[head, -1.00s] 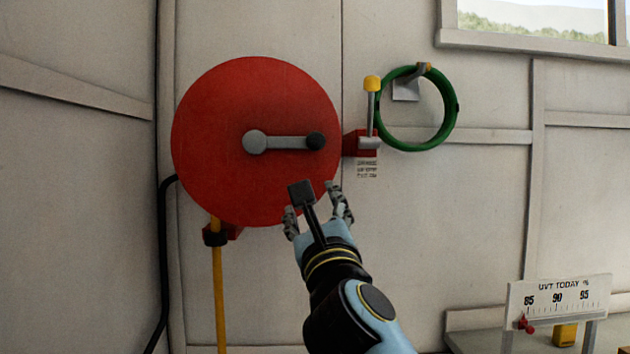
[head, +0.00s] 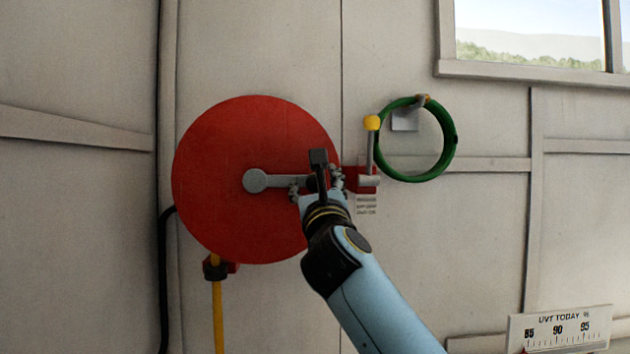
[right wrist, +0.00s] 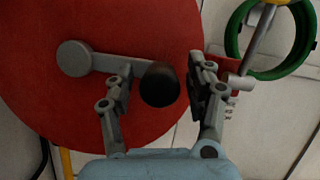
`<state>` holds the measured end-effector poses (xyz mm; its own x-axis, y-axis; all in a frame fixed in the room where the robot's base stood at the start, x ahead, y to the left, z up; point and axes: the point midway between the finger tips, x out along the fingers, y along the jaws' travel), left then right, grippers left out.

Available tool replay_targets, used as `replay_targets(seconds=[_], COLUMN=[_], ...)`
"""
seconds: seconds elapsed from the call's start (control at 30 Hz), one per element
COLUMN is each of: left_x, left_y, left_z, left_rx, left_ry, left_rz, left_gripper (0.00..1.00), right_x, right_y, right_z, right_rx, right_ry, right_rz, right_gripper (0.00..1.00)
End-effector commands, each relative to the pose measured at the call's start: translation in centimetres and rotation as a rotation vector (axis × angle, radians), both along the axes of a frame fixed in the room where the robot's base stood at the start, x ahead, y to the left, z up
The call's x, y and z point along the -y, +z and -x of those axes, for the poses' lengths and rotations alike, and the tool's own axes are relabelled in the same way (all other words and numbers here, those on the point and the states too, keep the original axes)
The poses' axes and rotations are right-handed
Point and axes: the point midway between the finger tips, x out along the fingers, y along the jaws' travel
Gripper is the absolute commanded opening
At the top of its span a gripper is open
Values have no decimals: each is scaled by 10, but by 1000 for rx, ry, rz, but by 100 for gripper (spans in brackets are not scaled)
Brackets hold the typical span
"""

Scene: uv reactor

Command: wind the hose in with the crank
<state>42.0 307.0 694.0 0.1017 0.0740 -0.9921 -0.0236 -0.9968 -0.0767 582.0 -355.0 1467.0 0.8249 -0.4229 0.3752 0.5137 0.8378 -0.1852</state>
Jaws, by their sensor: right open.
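The red hose reel (head: 235,220) is on the wall, with a grey crank arm (head: 277,181) pointing right from its hub. In the right wrist view the crank's black knob (right wrist: 160,84) sits between the fingers of my right gripper (right wrist: 160,100), which is open, with a gap on both sides. In the head view my right gripper (head: 317,185) covers most of the knob. The yellow hose (head: 217,310) hangs from a black fitting at the reel's lower left. My left gripper is not in view.
Right of the reel is a red bracket (head: 365,178) with an upright yellow-tipped lever (head: 371,140). Beyond it a green hose coil (head: 446,160) hangs on a hook. A black cable (head: 164,270) runs down at left. A UVT scale board (head: 562,328) stands lower right.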

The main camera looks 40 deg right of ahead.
Motion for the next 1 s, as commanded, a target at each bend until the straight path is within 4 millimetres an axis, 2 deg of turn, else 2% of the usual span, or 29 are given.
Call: replay_targets(seconds=[0.2, 0.6, 1.0], left_x=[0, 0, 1], left_y=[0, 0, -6], left_z=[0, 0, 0], left_rx=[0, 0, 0], left_ry=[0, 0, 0], left_rz=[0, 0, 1], left_gripper=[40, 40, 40], right_x=[0, 0, 2], right_y=[0, 0, -3], right_z=[0, 0, -2], right_rx=[0, 0, 6], right_ry=[0, 0, 0], right_rz=[0, 0, -9], right_gripper=[54, 2, 0])
